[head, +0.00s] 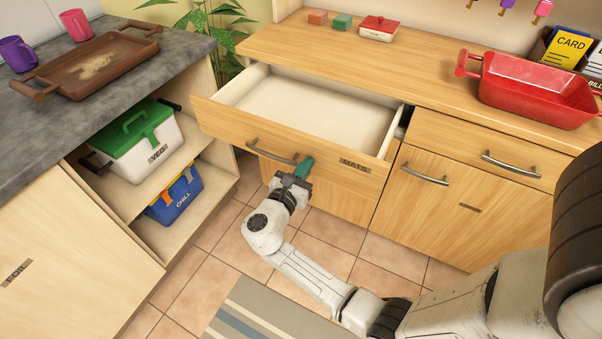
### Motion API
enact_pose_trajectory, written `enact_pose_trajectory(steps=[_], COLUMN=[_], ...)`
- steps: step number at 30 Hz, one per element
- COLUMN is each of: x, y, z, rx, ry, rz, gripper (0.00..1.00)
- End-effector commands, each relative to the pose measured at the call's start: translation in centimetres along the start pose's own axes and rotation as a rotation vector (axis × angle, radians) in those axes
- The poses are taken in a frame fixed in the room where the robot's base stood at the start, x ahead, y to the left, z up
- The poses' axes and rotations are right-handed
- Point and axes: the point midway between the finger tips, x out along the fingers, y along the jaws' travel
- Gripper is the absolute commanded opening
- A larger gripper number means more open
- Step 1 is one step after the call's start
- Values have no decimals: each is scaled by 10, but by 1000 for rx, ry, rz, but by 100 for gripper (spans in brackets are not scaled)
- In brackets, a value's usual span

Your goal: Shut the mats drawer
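The mats drawer (225,117) is pulled open from the wooden counter in the head view. Its inside (315,110) looks empty. Its front carries a "MATS" label (354,165) and a curved metal handle (265,152). My gripper (303,168) is at the drawer front, by the right end of the handle and left of the label. The view does not show clearly whether its fingers touch the front or handle, or whether they are open or shut.
A closed drawer (475,143) and a cupboard door (445,205) are to the right. A red tray (540,92) stands on the counter. At left, an open shelf holds a green-lidded box (140,150) and a blue box (178,198). Tiled floor and a striped rug (265,310) lie below.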

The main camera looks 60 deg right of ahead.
Motion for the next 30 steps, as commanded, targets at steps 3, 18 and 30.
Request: enact_pose_trajectory(steps=[3, 18, 30], x=[32, 195, 263], y=[-2, -3, -1], z=[0, -6, -2], rx=[3, 5, 1], ry=[1, -1, 0], rz=[-9, -9, -3], gripper=[0, 0, 0])
